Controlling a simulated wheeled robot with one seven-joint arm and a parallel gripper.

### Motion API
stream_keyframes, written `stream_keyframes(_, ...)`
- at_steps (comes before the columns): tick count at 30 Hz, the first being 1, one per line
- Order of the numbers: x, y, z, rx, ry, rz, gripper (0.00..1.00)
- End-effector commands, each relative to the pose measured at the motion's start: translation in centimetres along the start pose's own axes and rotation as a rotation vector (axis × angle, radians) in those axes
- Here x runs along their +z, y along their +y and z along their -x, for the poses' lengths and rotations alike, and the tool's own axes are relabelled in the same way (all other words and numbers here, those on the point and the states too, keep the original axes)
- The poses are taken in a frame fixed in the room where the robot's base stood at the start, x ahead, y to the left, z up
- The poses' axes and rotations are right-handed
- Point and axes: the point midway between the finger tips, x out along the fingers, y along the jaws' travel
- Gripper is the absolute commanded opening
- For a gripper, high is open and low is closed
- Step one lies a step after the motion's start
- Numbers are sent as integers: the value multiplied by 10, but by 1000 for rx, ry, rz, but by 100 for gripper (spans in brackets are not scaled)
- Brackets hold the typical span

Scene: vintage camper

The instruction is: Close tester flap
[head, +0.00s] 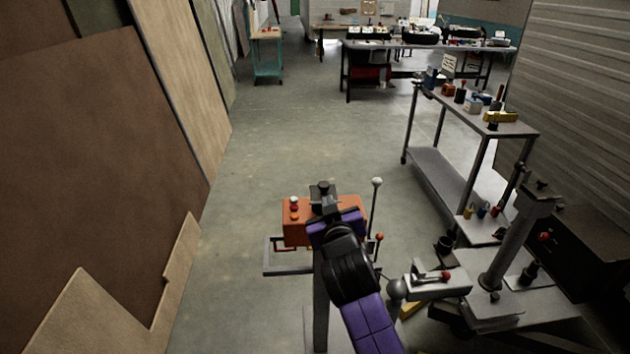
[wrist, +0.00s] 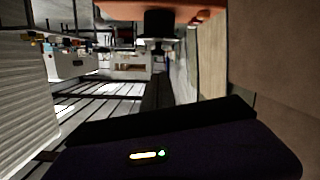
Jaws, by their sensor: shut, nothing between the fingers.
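An orange box (head: 296,228) with red and orange buttons on its left part stands on a low grey stand, ahead of me; it looks like the tester. An orange surface also shows along the top of the wrist view (wrist: 125,10), with a black round part (wrist: 158,22) below it. My gripper (head: 323,190) is at the box, in front of or over its middle, and shut with nothing held. My arm hides the middle of the box. I cannot make out the flap or how far it stands open, nor whether my gripper touches it.
A thin lever with a pale knob (head: 376,183) stands just right of the box. A grey machine (head: 490,270) with arms and a red knob is at the right. A cart (head: 511,128) with small items stands behind it. Boards (head: 90,130) lean at the left.

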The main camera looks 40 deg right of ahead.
Motion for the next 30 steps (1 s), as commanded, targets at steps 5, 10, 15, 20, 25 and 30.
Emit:
stream_keyframes(5,-30,15,8,23,78,-213,0)
stream_keyframes(10,-31,15,4,19,80,-273,0)
stream_keyframes(15,-34,15,-17,18,78,-276,0)
stream_keyframes(20,-36,16,-49,18,76,-275,0)
stream_keyframes(25,-38,17,-81,19,77,-273,0)
stream_keyframes(30,-22,12,-98,16,74,-269,0)
